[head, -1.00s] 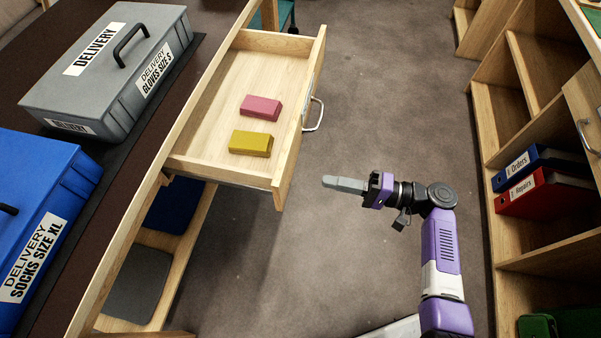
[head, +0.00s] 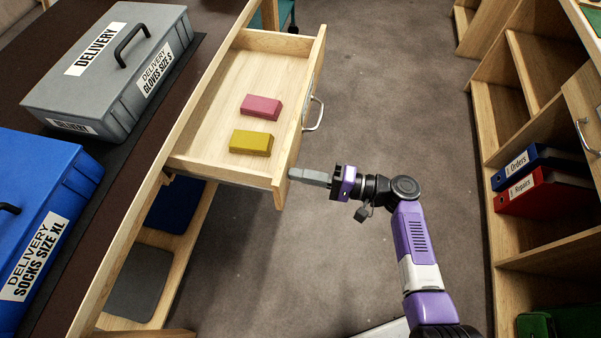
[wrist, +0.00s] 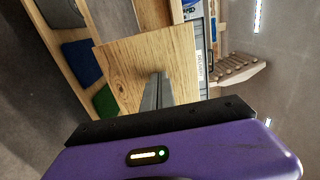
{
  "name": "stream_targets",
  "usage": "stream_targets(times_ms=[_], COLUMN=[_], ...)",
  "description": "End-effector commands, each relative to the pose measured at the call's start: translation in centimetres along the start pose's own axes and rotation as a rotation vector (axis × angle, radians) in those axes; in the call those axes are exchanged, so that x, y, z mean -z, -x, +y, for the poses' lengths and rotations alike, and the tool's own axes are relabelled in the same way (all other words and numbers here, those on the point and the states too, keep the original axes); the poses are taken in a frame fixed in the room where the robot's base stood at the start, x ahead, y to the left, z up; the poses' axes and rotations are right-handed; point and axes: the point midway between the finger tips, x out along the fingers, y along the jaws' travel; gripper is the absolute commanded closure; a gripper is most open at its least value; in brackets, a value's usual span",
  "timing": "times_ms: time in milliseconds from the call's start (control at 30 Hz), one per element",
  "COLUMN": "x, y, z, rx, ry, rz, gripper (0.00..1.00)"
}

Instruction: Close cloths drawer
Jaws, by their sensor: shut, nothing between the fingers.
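The wooden drawer (head: 222,95) stands pulled out from the desk in the head view. A pink folded cloth (head: 261,107) and a yellow folded cloth (head: 251,142) lie in it. Its front panel carries a metal handle (head: 314,114). My gripper (head: 292,174) is shut and empty. In the wrist view my fingers (wrist: 157,92) point at a wooden panel (wrist: 125,65), and the handle is not visible there.
The desk top holds a grey delivery case (head: 112,65) and a blue delivery case (head: 35,205). A wooden shelf on the right holds a blue binder (head: 535,163) and a red binder (head: 545,190). Bare floor (head: 400,90) lies between desk and shelf.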

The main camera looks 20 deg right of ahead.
Motion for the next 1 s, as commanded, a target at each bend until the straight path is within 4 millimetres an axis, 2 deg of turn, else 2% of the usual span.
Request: stream_targets(times_ms=[167, 367, 1000], x=[0.0, -0.1, -0.2], y=[-1.0, -4.4, -21.9], z=[0.1, 0.2, 0.6], rx=[0.0, 0.001, 0.003], ry=[0.0, 0.002, 0.004], rz=[-0.002, -0.006, -0.006], gripper=[1.0, 1.0, 1.0])
